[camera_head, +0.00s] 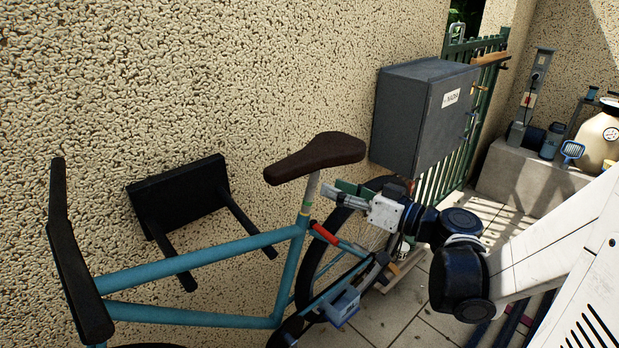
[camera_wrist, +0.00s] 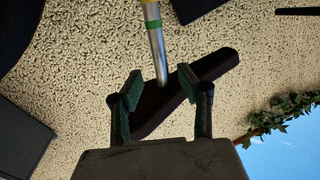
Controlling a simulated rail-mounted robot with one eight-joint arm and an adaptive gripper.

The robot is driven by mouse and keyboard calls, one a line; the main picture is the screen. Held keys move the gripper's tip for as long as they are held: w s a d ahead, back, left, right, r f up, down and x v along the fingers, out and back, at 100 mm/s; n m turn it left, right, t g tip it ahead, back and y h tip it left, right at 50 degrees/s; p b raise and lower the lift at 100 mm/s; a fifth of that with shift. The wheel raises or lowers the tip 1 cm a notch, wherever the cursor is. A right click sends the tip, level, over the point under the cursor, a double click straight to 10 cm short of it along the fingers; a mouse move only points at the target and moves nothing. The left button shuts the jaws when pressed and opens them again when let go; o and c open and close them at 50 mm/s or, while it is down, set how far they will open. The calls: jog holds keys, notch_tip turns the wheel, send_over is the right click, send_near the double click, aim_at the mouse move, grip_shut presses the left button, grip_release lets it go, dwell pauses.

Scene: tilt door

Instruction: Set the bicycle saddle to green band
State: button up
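The dark brown bicycle saddle (camera_head: 315,158) sits on a silver seatpost (camera_head: 311,192) rising from the teal frame. In the wrist view the saddle (camera_wrist: 190,97) lies behind my fingers, and the post (camera_wrist: 157,50) comes down between their lines from the top. A green band (camera_wrist: 153,23) circles the post, with a yellowish band at the top edge. A red lever (camera_head: 324,233) shows beside the frame below the post. My gripper (camera_head: 340,192) is just right of the post, below the saddle; its green-padded fingers (camera_wrist: 160,85) are spread open. I cannot tell whether they touch anything.
A black handlebar-like part (camera_head: 75,255) is at the left. A black wall bracket (camera_head: 180,205) stands behind the bicycle. A grey wall box (camera_head: 415,115) and a green gate (camera_head: 475,110) are beyond my gripper. The textured wall (camera_head: 200,70) is close behind.

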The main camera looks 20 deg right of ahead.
aim_at(313, 180)
jog(key=shift+x, duration=3.15)
grip_shut()
